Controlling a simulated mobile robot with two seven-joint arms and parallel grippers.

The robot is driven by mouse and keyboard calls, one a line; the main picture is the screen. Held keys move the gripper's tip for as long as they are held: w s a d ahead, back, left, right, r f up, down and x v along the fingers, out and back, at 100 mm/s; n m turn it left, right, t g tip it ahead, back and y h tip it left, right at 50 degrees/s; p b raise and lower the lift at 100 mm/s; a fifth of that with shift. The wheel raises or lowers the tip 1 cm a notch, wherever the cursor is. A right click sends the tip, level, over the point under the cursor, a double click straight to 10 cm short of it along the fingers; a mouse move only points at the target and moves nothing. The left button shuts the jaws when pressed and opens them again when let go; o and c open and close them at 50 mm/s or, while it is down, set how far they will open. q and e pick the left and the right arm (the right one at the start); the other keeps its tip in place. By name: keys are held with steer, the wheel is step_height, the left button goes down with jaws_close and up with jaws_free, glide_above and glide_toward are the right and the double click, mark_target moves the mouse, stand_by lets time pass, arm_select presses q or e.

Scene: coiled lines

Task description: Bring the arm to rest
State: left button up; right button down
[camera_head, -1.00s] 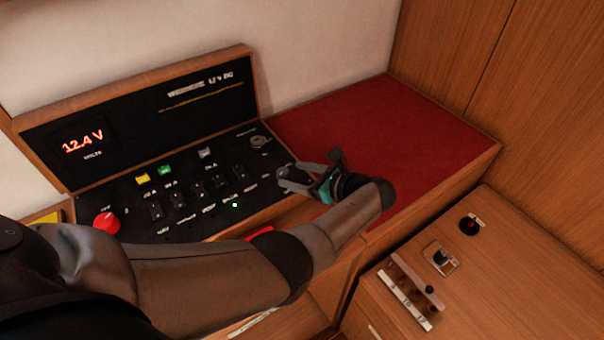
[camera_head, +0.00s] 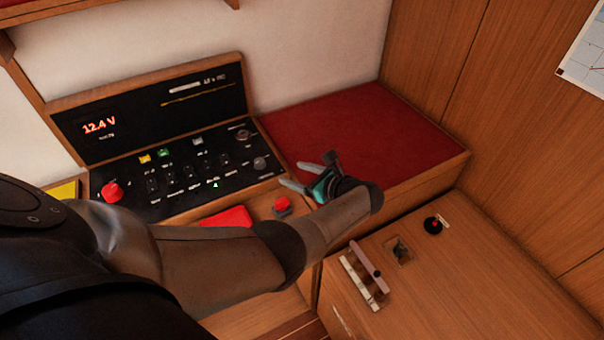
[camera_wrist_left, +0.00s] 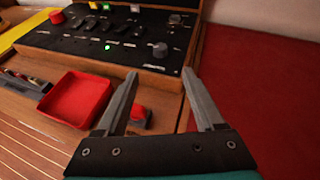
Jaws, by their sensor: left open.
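My left arm reaches in from the left in the head view. Its gripper (camera_head: 291,173) is open and empty, held just right of the black switch panel (camera_head: 128,187), by the front left part of the red cushion (camera_head: 345,122). In the left wrist view the two jaws (camera_wrist_left: 160,74) stand apart with nothing between them. The panel (camera_wrist_left: 110,32) lies beyond them to the left and the cushion (camera_wrist_left: 265,90) to the right. My right gripper is not in view.
A red tray (camera_head: 228,217) and a red button (camera_head: 282,205) sit in front of the panel, near my arm. A wooden counter (camera_head: 450,275) at the right carries a lever plate (camera_head: 358,282), a small switch (camera_head: 399,250) and a black knob (camera_head: 433,225). A chart (camera_head: 588,65) hangs far right.

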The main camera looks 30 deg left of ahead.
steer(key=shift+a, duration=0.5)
